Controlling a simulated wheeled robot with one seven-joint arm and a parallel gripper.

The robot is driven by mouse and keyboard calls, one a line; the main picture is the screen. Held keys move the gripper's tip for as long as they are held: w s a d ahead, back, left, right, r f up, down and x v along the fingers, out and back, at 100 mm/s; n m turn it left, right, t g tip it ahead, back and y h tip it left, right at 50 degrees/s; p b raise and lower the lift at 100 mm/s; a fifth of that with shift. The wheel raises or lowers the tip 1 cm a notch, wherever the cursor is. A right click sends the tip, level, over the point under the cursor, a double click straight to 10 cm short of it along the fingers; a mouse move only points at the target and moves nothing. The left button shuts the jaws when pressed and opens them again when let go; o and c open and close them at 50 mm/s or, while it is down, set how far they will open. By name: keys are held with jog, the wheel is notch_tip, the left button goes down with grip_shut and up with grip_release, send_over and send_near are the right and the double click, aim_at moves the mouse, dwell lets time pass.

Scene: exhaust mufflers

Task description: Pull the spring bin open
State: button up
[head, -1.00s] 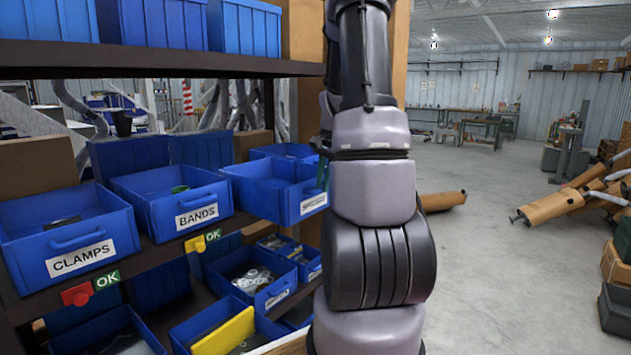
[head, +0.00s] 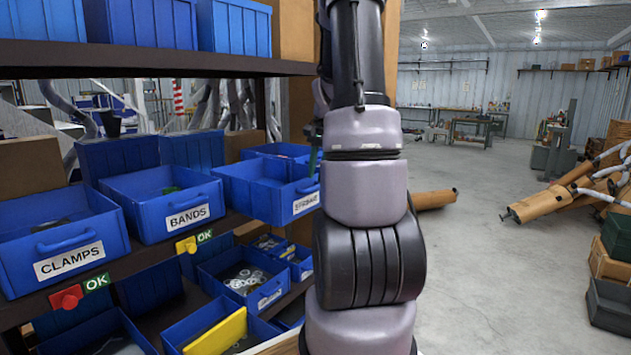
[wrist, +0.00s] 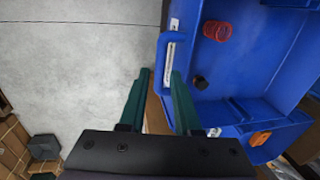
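The spring bin (head: 262,193) is a blue bin at the right end of the middle shelf row. Its white label is partly readable, and it sticks out farther than the bins to its left. In the wrist view the bin (wrist: 275,50) holds a red round piece and a small black piece. Its blue handle (wrist: 159,62) runs along its left edge. My gripper (wrist: 160,72) has two green fingers set apart, one on each side of the handle, with a gap visible beside it. I cannot tell whether they touch it. In the head view my arm hides most of the gripper.
The bands bin (head: 165,209) and clamps bin (head: 60,240) stand to the left in the same row. More bins, one with washers (head: 240,280), sit below. Open concrete floor (head: 480,240) lies to the right, with brown mufflers (head: 560,200) beyond.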

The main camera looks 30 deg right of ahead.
notch_tip(320, 180, up, 8)
jog(key=s, duration=0.1)
jog(key=shift+s+d+f, duration=0.2)
jog(key=shift+d, duration=0.1)
jog(key=s+a+r+n+t, duration=0.1)
jog(key=s+a+r+n, duration=0.2)
jog(key=a, duration=0.5)
jog(key=s+a+r+n+t, duration=0.2)
jog(key=s+a+r, duration=0.15)
jog(key=a, duration=0.35)
jog(key=s+a+r+n+t+y, duration=0.1)
jog(key=s+a+n, duration=0.3)
jog(key=s+a, duration=0.6)
jog(key=shift+a+r+n+t, duration=0.25)
jog(key=shift+a+n+t, duration=0.15)
jog(key=shift+t, duration=0.2)
jog(key=shift+s+d, duration=0.1)
